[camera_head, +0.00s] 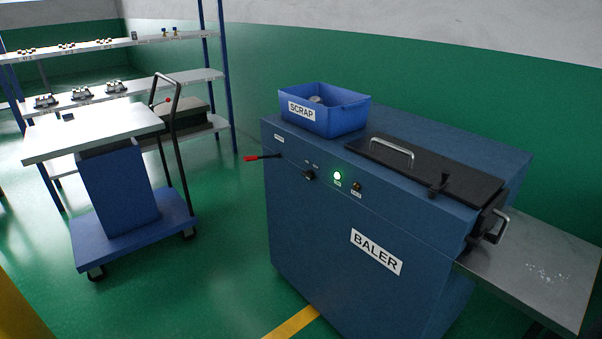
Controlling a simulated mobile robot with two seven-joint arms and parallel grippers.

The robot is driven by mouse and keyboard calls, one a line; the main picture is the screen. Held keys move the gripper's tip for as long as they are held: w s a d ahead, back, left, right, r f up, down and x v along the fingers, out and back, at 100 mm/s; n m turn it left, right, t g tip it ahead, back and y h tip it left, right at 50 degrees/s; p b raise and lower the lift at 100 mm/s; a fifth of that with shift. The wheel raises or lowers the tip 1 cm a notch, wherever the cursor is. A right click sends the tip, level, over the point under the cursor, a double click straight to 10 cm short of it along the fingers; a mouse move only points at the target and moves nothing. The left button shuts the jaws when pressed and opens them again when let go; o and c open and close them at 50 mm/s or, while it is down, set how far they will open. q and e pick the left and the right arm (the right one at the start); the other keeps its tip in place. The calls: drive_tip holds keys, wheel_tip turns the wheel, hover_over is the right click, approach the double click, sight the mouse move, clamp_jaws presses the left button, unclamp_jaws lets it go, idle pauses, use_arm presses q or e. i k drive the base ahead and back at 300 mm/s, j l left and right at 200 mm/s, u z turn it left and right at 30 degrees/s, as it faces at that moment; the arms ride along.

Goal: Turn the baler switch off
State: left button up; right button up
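The baler (330,240) is a blue cabinet with a white BALER label, standing right of the middle. A black rotary switch (310,174) sits on its front panel, with small labels above it that are too small to read. A lit green lamp (337,175) is right of the switch, and a dark round button (356,187) is right of the lamp. A lever with a red grip (251,158) sticks out at the panel's left end. Neither of my grippers shows in the head view.
A blue SCRAP bin (345,119) stands on the baler's top beside a black lid (424,168) with a handle. A metal side table (555,265) adjoins at right. A blue cart (133,235) and shelves (120,92) stand at left. Green floor (215,265) before the baler is clear.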

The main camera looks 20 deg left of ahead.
sight(310, 174)
drive_tip(key=i+j+z, duration=0.1)
drive_tip(key=i+j, duration=0.15)
drive_tip(key=j, duration=0.25)
drive_tip(key=i+j+z, duration=0.1)
drive_tip(key=j, duration=0.45)
drive_tip(key=i+j, duration=0.3)
drive_tip(key=j, duration=0.25)
drive_tip(key=i+j+z, duration=0.15)
drive_tip(key=j, duration=0.35)
drive_tip(key=i+j+z, duration=0.1)
drive_tip(key=j, duration=0.5)
drive_tip(key=i+j+z, duration=0.1)
drive_tip(key=i+j, duration=0.15)
drive_tip(key=j, duration=0.3)
drive_tip(key=i+j+z, duration=0.1)
drive_tip(key=j, duration=0.5)
drive_tip(key=i+j, duration=0.1)
drive_tip(key=j, duration=0.5)
drive_tip(key=l+z, duration=0.05)
